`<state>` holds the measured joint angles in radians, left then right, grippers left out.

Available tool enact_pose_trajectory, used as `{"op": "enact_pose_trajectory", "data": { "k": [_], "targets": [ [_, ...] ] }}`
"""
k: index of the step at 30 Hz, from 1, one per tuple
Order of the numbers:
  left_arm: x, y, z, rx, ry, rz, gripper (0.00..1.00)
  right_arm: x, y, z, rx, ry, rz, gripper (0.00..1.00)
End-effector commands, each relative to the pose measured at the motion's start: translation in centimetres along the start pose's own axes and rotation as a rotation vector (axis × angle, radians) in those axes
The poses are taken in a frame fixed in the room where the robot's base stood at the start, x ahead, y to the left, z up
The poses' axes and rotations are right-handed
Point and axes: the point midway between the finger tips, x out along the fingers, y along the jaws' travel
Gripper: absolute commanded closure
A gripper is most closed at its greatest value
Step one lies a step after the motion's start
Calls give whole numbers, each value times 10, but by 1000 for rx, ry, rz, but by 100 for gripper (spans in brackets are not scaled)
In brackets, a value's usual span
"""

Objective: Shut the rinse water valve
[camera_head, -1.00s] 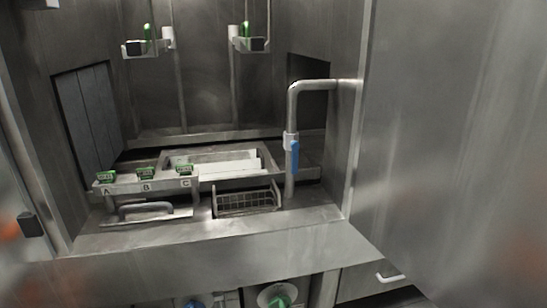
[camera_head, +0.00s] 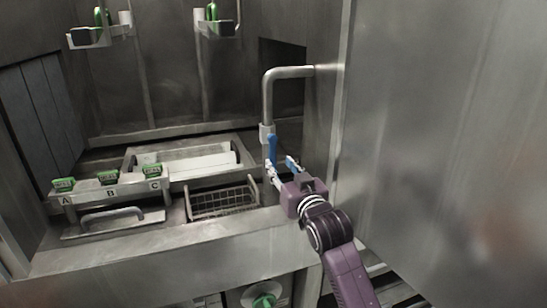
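The rinse water valve shows as a blue lever handle (camera_head: 272,149) on a grey vertical pipe (camera_head: 268,100) at the right of the washer recess. The lever hangs straight down along the pipe. My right gripper (camera_head: 280,165) reaches in from the lower right, just below and right of the lever. Its two fingers are apart, with the lever's lower end near the left finger. I cannot tell whether they touch, and the lever's lowest part is hard to make out. My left gripper is not in view.
A wire basket (camera_head: 222,202) sits left of the pipe. A rail with green clips marked A, B and C (camera_head: 110,188) stands further left. A large steel panel (camera_head: 440,130) bounds the right side. A steel ledge (camera_head: 150,250) runs along the front.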

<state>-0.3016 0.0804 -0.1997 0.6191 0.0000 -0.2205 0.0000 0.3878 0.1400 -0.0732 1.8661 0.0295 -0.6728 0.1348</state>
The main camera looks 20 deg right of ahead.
Motion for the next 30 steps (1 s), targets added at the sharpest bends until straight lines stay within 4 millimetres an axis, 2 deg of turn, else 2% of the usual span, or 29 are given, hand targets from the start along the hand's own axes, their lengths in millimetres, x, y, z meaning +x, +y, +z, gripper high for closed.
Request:
{"op": "enact_pose_trajectory", "data": {
  "k": [6,12,24,30],
  "targets": [
    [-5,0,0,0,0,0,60,30,0,-1,-1,-1,-1,67],
    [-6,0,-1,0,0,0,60,47,0,0,-1,-1,-1,67],
    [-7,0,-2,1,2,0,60,52,0,1,-1,-1,-1,67],
    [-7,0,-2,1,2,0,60,52,0,1,-1,-1,-1,88]
  ]
}}
